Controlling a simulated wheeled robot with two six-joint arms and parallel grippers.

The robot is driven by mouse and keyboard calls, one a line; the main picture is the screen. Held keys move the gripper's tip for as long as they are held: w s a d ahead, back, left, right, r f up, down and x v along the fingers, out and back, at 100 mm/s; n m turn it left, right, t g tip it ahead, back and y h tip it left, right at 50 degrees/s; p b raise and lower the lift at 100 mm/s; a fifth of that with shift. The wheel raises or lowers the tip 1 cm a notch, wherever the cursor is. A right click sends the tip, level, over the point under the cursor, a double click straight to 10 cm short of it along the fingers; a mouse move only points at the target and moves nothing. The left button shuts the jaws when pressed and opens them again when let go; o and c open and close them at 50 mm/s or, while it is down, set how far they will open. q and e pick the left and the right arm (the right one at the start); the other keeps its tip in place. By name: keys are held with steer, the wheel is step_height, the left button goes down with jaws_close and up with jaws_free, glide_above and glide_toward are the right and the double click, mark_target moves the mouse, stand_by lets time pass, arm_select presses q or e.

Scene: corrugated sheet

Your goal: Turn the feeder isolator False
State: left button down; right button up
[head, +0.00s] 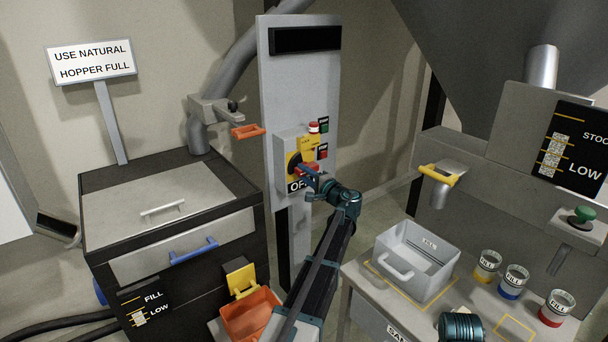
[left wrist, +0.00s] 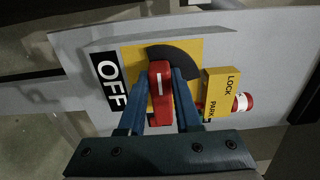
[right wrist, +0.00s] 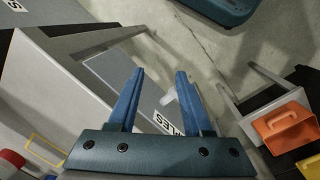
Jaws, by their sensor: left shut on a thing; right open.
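The feeder isolator (head: 294,163) is a grey box with a yellow plate, a black dial and a red handle on the tall grey panel. Its red handle (left wrist: 160,92) shows close up in the left wrist view, between the two fingers of my left gripper (left wrist: 160,95). In the head view my left gripper (head: 312,180) is at the isolator's front, shut on the handle and partly hiding it. The OFF label (left wrist: 111,82) is beside the handle in the left wrist view. My right gripper (right wrist: 158,85) is open and empty, over the floor and bench area.
A yellow LOCK PARK block (left wrist: 222,92) and a red button (head: 314,127) are close to the handle. A grey bin (head: 440,266) and several FILL pots stand on the right bench. A black hopper cabinet (head: 180,290) stands at left, with an orange scoop (head: 250,313) near it.

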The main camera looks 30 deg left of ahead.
arm_select(q)
steer(key=c, duration=0.6)
jaws_free()
steer(key=v, duration=1.4)
